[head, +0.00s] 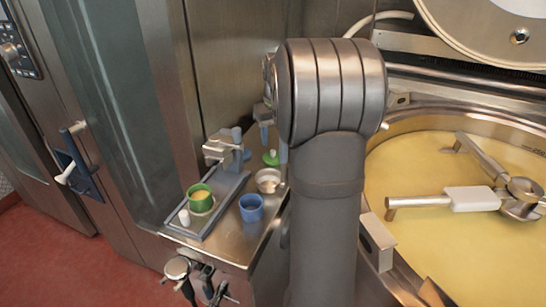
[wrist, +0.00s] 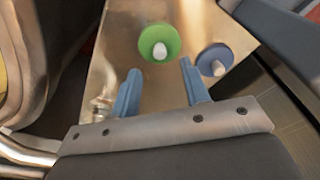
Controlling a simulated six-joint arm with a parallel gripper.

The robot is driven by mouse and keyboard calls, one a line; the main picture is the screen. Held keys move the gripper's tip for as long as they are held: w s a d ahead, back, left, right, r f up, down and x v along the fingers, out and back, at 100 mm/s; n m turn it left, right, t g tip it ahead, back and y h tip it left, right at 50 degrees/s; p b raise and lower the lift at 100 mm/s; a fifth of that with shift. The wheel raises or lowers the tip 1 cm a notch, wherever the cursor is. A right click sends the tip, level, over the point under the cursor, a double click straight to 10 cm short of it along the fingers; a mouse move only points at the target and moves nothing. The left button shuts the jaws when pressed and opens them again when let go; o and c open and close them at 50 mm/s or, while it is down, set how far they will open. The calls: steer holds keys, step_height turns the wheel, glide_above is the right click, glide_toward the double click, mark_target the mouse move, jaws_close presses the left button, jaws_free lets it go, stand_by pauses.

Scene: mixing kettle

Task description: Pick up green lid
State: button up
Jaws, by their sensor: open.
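The green lid (wrist: 160,36), a round disc with a pale knob, lies on the metal counter in the wrist view. In the head view the green lid (head: 271,158) shows small, just left of my arm. My gripper (wrist: 160,66) is open, with its two blue fingers apart and nothing between them. In the wrist view the green lid appears just beyond the fingertips, roughly centred between them, and apart from them. My arm hides part of the counter and much of the gripper in the head view.
A blue lid (wrist: 216,59) lies right of the green one in the wrist view, near the right finger. In the head view a green cup (head: 200,198) stands on a grey device, a blue cup (head: 251,207) beside it, and a small bowl (head: 268,180) behind. The kettle (head: 450,235) is at right.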

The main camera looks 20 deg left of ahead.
mark_target(273, 151)
steer(key=f, duration=0.5)
steer(key=shift+w+a+f, duration=0.1)
steer(key=shift+w+a, duration=0.15)
jaws_close()
